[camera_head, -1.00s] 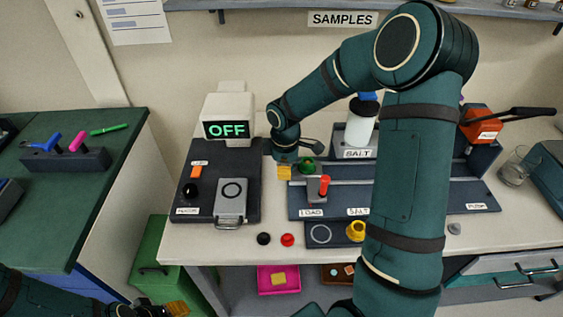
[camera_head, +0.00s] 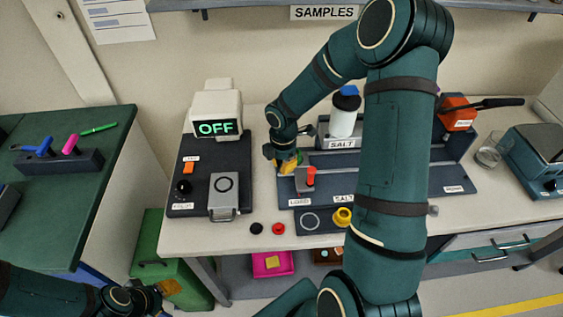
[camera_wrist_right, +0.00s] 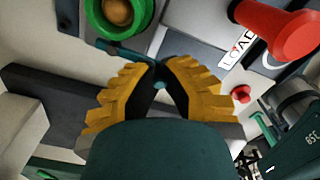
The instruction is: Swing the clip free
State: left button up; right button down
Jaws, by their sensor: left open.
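The clip (camera_wrist_right: 122,54) is a thin teal bar in the right wrist view, lying beside a green ring-shaped holder (camera_wrist_right: 92,14) with a brown ball in it. My right gripper (camera_wrist_right: 160,66) has its yellow fingers drawn together at the tips, with the clip's end between them. In the head view my right gripper (camera_head: 288,166) is low over the grey fixture, left of a red-topped lever (camera_head: 310,177), and hides the clip and most of the holder. My left gripper (camera_head: 158,291) is open and empty at the lower left, away from the bench.
A display unit reading OFF (camera_head: 216,128) stands left of the fixture. A white SALT bottle (camera_head: 344,114) is behind it. A black cap (camera_head: 256,228), a red cap (camera_head: 278,229) and a yellow ring (camera_head: 343,217) lie in front. My right arm covers the fixture's middle.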

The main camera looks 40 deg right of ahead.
dwell(0.4)
jog(key=c, duration=1)
grip_release()
notch_tip(320, 180, up, 12)
